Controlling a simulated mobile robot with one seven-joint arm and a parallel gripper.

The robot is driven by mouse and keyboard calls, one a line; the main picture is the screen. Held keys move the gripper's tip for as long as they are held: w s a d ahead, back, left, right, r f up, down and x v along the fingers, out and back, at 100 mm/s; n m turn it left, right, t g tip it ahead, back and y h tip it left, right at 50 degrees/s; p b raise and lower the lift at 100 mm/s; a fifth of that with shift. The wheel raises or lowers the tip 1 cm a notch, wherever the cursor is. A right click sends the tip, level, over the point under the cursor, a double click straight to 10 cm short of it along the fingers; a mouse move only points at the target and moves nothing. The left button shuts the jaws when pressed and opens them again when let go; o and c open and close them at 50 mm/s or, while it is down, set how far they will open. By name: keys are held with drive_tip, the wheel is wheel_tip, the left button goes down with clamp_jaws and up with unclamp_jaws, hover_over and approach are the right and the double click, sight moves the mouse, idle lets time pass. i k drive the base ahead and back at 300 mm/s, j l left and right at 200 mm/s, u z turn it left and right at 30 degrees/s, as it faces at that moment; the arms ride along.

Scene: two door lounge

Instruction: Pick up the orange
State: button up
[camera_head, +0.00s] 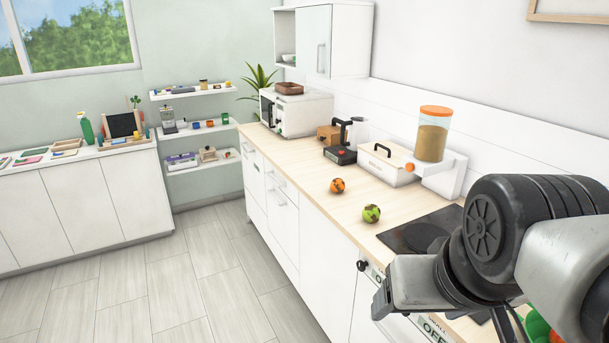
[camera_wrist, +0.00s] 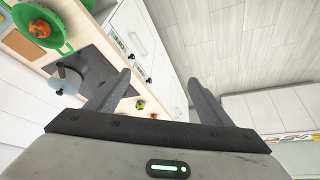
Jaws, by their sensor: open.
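A round orange fruit with dark marks, which looks like the orange (camera_head: 337,185), sits on the wooden counter (camera_head: 310,200) in the head view. It shows small in the wrist view (camera_wrist: 153,116), just above the gripper's mount and partly hidden. A green fruit with brownish patches (camera_head: 371,213) lies close in front of it, apart from it. My gripper (camera_wrist: 160,75) is open and empty, its fingers spread wide in the wrist view. It is well away from the fruit, at the lower right in the head view.
A dark cooktop (camera_head: 420,232) lies right of the fruit. Behind stand a white box with a black handle (camera_head: 382,165), a dispenser with an orange lid (camera_head: 433,135) and a microwave (camera_head: 297,113). A green colander holds a reddish-orange item (camera_wrist: 40,28). The floor (camera_head: 190,275) is clear.

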sight(337, 185)
drive_tip(key=k+l+z, duration=0.1)
drive_tip(key=z, duration=1.3)
drive_tip(key=u, duration=1.4)
drive_tip(key=i+j+z, duration=0.15)
drive_tip(key=z, duration=0.2)
drive_tip(key=i+j+z, duration=0.15)
drive_tip(key=z, duration=0.25)
drive_tip(key=i+j+z, duration=0.1)
drive_tip(key=j+z, duration=0.25)
drive_tip(key=i+j+z, duration=0.2)
drive_tip(key=j, duration=0.3)
drive_tip(key=j+z, duration=0.2)
drive_tip(key=j, duration=0.35)
drive_tip(key=i+j, duration=0.1)
drive_tip(key=j, duration=0.45)
drive_tip(key=i+j+z, duration=0.1)
drive_tip(key=j, duration=0.45)
